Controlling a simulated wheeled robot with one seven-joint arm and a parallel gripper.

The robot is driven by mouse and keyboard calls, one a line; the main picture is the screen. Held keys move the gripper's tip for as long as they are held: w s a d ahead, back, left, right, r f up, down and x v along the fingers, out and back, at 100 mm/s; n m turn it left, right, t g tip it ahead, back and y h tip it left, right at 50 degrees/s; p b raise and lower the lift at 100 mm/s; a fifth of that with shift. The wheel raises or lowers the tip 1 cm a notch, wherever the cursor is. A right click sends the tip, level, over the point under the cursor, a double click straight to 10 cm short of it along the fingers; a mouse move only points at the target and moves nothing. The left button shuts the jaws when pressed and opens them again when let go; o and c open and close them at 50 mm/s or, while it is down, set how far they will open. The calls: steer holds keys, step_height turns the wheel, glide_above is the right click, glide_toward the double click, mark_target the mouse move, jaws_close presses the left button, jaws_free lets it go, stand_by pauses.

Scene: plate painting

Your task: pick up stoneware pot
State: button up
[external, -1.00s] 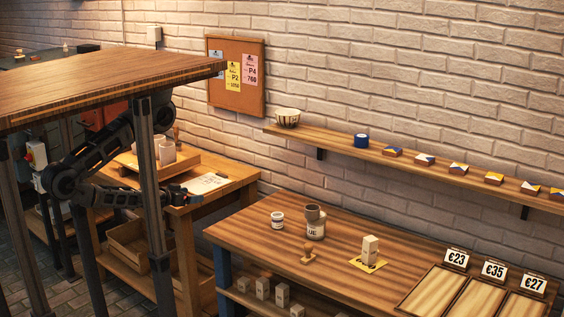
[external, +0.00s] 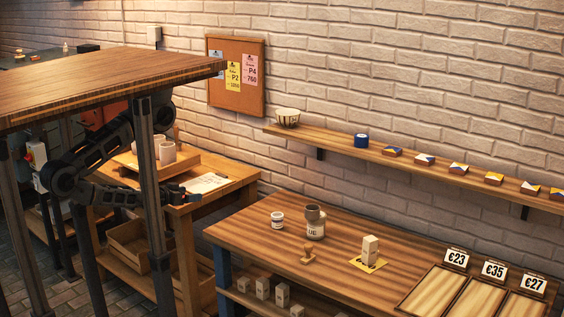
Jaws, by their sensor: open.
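A grey-brown pot with a pale printed label (external: 315,223) stands upright on the long wooden table. It looks like the stoneware pot, though pale cylindrical vessels also stand on the tray behind my arm, one of them here (external: 167,153). My gripper (external: 193,199) is at the front edge of the smaller table, well to the left of the labelled pot. It is small in the picture, open, and holds nothing that I can see. A table leg in front hides part of my arm.
A small white tub (external: 277,219) stands just left of the pot, and a wooden stamp (external: 308,254) in front. A pale block (external: 370,249) stands on a yellow card. A high tabletop (external: 100,85) covers part of the view. A wall shelf (external: 340,144) runs behind.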

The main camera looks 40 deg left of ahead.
mark_target(319, 209)
steer(key=shift+o, duration=0.3)
